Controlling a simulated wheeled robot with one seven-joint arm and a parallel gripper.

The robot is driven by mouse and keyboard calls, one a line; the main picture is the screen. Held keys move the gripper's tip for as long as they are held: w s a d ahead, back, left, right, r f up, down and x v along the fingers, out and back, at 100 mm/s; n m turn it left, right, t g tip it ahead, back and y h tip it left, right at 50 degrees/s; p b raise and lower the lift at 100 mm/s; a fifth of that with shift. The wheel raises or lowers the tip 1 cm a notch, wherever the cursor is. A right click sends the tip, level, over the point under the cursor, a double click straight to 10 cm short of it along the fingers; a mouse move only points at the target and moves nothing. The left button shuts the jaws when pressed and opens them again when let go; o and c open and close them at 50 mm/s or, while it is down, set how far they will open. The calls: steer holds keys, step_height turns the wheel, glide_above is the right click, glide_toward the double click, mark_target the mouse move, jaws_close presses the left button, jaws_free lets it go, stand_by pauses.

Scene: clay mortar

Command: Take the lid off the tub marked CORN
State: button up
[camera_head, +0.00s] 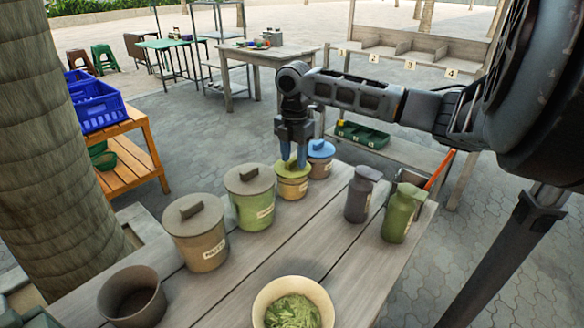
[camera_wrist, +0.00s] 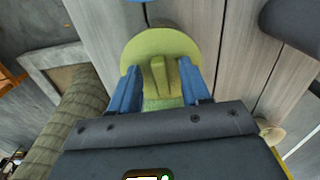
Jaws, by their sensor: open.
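A small yellowish tub (camera_head: 292,188) with an olive-yellow lid stands in the row of tubs on the wooden table. Its label is too small to read surely, so I cannot confirm it says CORN. My gripper (camera_head: 294,162) points down over this tub, its blue fingers at the lid. In the wrist view the round lid (camera_wrist: 148,45) fills the space ahead, and its bar handle (camera_wrist: 160,76) lies between my open fingers (camera_wrist: 159,68). Gaps show on both sides of the handle. The lid appears seated on the tub.
A green tub (camera_head: 252,208) and a brown-lidded tub (camera_head: 202,245) stand left; a blue-lidded tub (camera_head: 320,158) is close behind right. Dark bottle (camera_head: 358,200), green bottle (camera_head: 398,218), leafy bowl (camera_head: 260,306) and empty pot (camera_head: 133,310) share the table (camera_head: 335,235). Its middle is clear.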

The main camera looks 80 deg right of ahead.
steer(key=shift+c, duration=0.2)
jaws_close()
steer(key=shift+r, duration=0.15)
stand_by(0.3)
